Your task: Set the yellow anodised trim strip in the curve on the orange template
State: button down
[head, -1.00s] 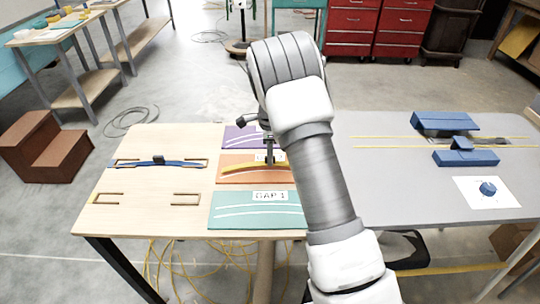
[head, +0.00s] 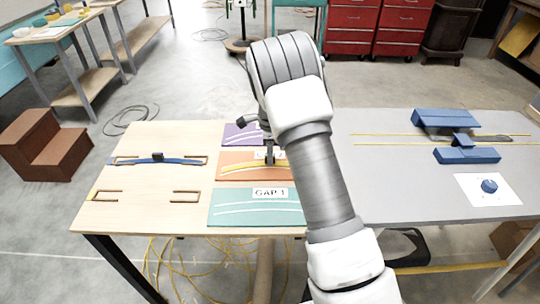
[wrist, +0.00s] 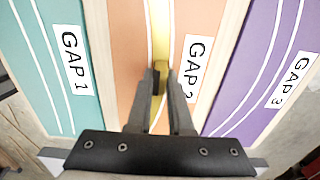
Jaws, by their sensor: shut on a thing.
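The yellow trim strip (head: 238,167) is a thin, gently curved bar over the orange template (head: 232,178), the middle of three coloured templates. My gripper (head: 269,160) is shut on it, toward its right part in the head view. In the wrist view my fingertips (wrist: 160,76) pinch the yellow strip (wrist: 164,30), which runs roughly along the template's length. White curved lines on the orange template (wrist: 126,40) show beside the strip. The label GAP 2 (wrist: 193,68) is right of it. I cannot tell whether the strip touches the template. My arm hides the template's right end.
The teal GAP 1 template (head: 255,215) lies in front and the purple GAP 3 template (head: 235,130) behind. A blue strip (head: 180,160) lies on the wooden table's left side. Blue blocks (head: 468,155) and a white card (head: 487,202) are on the grey table at right.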

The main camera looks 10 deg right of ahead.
jog(key=c, duration=0.7)
grip_release()
jog(key=shift+c, duration=0.2)
notch_tip(320, 180, up, 17)
jog(key=p, duration=0.1)
jog(key=s+r+n+t, duration=0.1)
jog(key=s+r+n, duration=0.4)
jog(key=s+r, duration=0.35)
jog(key=s+r+n+t, duration=0.1)
jog(key=s+n+t, duration=0.1)
jog(key=s+n, duration=0.5)
jog(key=s+r+n+t, duration=0.1)
jog(key=s+n, duration=0.7)
jog(key=s, duration=1.1)
jog(key=shift+r+t, duration=0.3)
jog(key=shift+t, duration=0.5)
